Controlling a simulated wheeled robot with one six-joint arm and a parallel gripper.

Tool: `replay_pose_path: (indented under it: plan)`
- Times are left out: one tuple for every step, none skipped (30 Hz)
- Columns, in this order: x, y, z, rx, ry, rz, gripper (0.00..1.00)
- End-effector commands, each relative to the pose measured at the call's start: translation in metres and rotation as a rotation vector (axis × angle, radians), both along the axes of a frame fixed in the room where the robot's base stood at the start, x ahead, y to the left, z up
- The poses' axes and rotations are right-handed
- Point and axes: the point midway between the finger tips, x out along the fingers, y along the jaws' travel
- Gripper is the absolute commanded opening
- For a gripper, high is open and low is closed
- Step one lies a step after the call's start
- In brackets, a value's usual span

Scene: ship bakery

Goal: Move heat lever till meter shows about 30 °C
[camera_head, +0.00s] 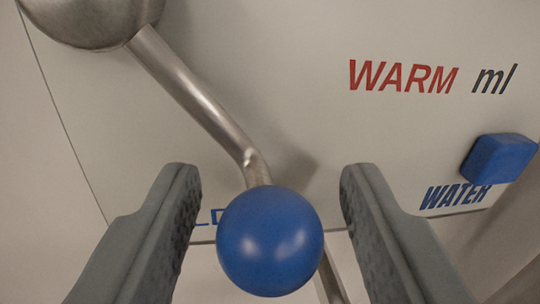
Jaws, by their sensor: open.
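The heat lever is a bent metal rod (195,95) that runs down from a round metal hub (90,15) at the top left. Its end carries a blue ball knob (270,240). My gripper (270,185) is open, with one grey finger on each side of the knob and visible gaps on both sides. I cannot tell the knob's depth relative to the fingertips. The label "WARM" (403,77) is in red on the pale panel. Blue lettering behind the knob is mostly hidden. The meter is not in view.
The pale panel (270,60) fills most of the view. "ml" stands right of "WARM". A blue block-shaped button (498,158) sits at the right above the label "WATER" (456,196). A metal pipe (330,282) shows below the panel's lower edge.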

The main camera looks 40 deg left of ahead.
Motion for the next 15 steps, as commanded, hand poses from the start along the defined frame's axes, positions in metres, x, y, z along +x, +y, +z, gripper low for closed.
replay_pose_path:
  plan:
    - [0.0012,0.0014,0.0003,0.000,0.000,0.000,0.47]
    - [0.0018,0.0018,0.0004,0.000,0.000,0.000,0.47]
    - [0.0021,0.0021,0.0004,0.000,0.000,0.000,0.47]
    - [0.0023,0.0023,0.0003,0.000,0.000,0.000,0.47]
    - [0.0023,0.0023,0.0003,0.000,0.000,0.000,0.47]
    - [0.0024,0.0022,0.0003,0.000,0.000,0.000,0.47]
    - [0.0023,0.0022,0.0003,0.000,0.000,0.000,0.47]
    - [0.0023,0.0022,0.0002,0.000,0.000,0.000,0.47]
    - [0.0023,0.0021,0.0002,0.000,0.000,0.000,0.47]
    - [0.0023,0.0021,0.0002,0.000,0.000,0.000,0.47]
    - [0.0023,0.0021,0.0002,0.000,0.000,0.000,0.41]
    - [0.0023,0.0021,0.0001,0.000,0.000,0.000,0.34]
    - [0.0023,0.0020,0.0002,0.000,0.000,0.000,0.28]
    - [0.0022,0.0020,0.0002,0.000,0.000,0.000,0.22]
    - [0.0023,0.0020,0.0001,0.000,0.000,0.000,0.14]
